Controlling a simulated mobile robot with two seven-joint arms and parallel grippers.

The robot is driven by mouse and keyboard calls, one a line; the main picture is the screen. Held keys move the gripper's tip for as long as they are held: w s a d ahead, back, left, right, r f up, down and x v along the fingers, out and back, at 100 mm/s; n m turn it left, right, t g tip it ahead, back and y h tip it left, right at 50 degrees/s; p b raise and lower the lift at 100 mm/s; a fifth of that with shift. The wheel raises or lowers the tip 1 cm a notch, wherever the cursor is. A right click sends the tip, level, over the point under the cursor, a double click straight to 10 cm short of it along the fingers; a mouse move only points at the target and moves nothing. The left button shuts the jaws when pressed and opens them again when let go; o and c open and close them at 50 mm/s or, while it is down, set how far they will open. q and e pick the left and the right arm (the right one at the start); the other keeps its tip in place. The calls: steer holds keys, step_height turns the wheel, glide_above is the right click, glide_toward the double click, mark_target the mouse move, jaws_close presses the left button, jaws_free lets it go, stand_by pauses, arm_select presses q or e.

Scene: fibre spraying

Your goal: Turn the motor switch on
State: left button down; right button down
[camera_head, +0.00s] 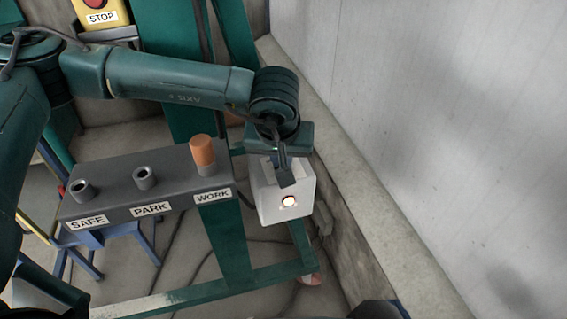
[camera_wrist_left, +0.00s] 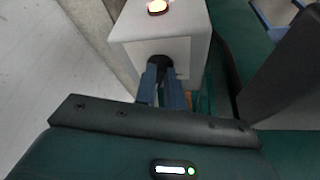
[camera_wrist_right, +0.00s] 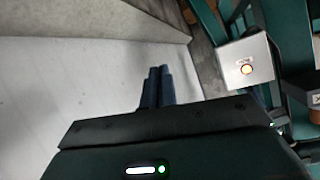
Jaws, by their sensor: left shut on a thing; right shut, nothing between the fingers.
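The pale box (camera_head: 283,208) with a glowing round lamp (camera_head: 289,201) on its front stands beside the wall. Its dark motor switch (camera_wrist_left: 160,63) shows in the left wrist view on the box face below the lamp. My left gripper (camera_head: 284,174) reaches the top of the box. In the left wrist view its blue fingers (camera_wrist_left: 161,84) are shut on the switch and partly hide it. My right gripper (camera_wrist_right: 156,86) is shut and empty, apart from the box, which sits to its upper right (camera_wrist_right: 247,76). In the head view the right hand barely shows at the bottom edge.
A grey panel (camera_head: 120,182) with SAFE, PARK and WORK holders stands left of the box. An orange peg (camera_head: 203,154) sits at WORK. A yellow STOP box (camera_head: 101,14) is at the upper left. The wall (camera_head: 430,120) closes off the right side.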

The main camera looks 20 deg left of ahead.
arm_select(q)
steer(key=shift+a+m+h+b, duration=0.15)
steer(key=shift+m+h+b, duration=0.25)
steer(key=shift+m, duration=0.8)
arm_select(e)
steer(key=shift+s+d+r, duration=0.2)
steer(key=shift+s+d, duration=0.1)
steer(key=shift+d, duration=0.1)
steer(key=shift+d+r+t, duration=0.1)
steer(key=shift+r+t, duration=0.05)
steer(key=shift+t, duration=0.15)
arm_select(q)
steer(key=c, duration=1.5)
jaws_free()
arm_select(e)
steer(key=shift+f, duration=0.2)
arm_select(q)
steer(key=shift+r, duration=0.25)
steer(key=v, duration=1.2)
steer(key=shift+s+a+r, duration=0.15)
steer(key=shift+s+r, duration=0.05)
steer(key=shift+r, duration=0.15)
